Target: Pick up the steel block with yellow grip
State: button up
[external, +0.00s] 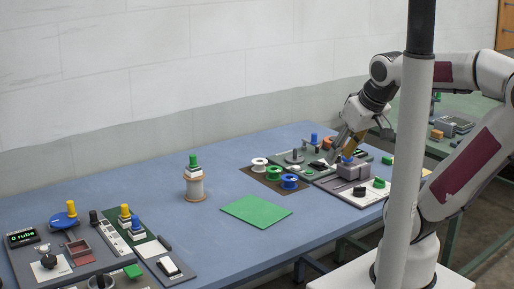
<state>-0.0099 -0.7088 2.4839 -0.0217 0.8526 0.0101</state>
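A small pale block with a yellow grip (125,215) stands upright on the panel at the left of the blue table. A similar block with a blue grip (137,227) stands close beside it, to the lower right. Another pale block with a green grip (193,163) sits on top of a spool. My gripper (347,147) is far from the yellow-gripped block, pointing down above the grey press-like unit at the right end of the table. An orange-yellow patch shows at its fingers; I cannot tell whether this is a held thing. The finger opening is too small to read.
The grey unit (352,170) under my gripper has a blue knob. Spools on a brown mat (266,184) lie left of it. A green sheet (256,211) lies mid-table. A blue disc with a yellow knob (64,219) stands left. A grey pole (407,170) partly hides my arm.

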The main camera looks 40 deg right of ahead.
jog(key=w+a+n+t, duration=0.2)
jog(key=w+a, duration=0.1)
jog(key=w, duration=1)
jog(key=w+a+n+t, duration=0.1)
jog(key=w+a+t, duration=0.15)
jog(key=w, duration=0.95)
jog(key=w+a+f+n+y, duration=0.3)
jog(key=w+a+f+y, duration=0.1)
jog(key=w+a, duration=0.6)
jog(key=n+g+y, duration=0.2)
jog(key=n+y, duration=0.2)
jog(key=y, duration=0.3)
send_near(126, 215)
jog(key=shift+w+a+r, duration=0.2)
jog(key=shift+w, duration=0.4)
jog(key=shift+w+a+r, duration=0.2)
jog(key=shift+w, duration=0.45)
jog(key=shift+s+a+f+n, duration=0.15)
jog(key=shift+a+f+n, duration=0.05)
jog(key=shift+a+n, duration=0.15)
jog(key=shift+g, duration=0.25)
jog(key=shift+x, duration=1.25)
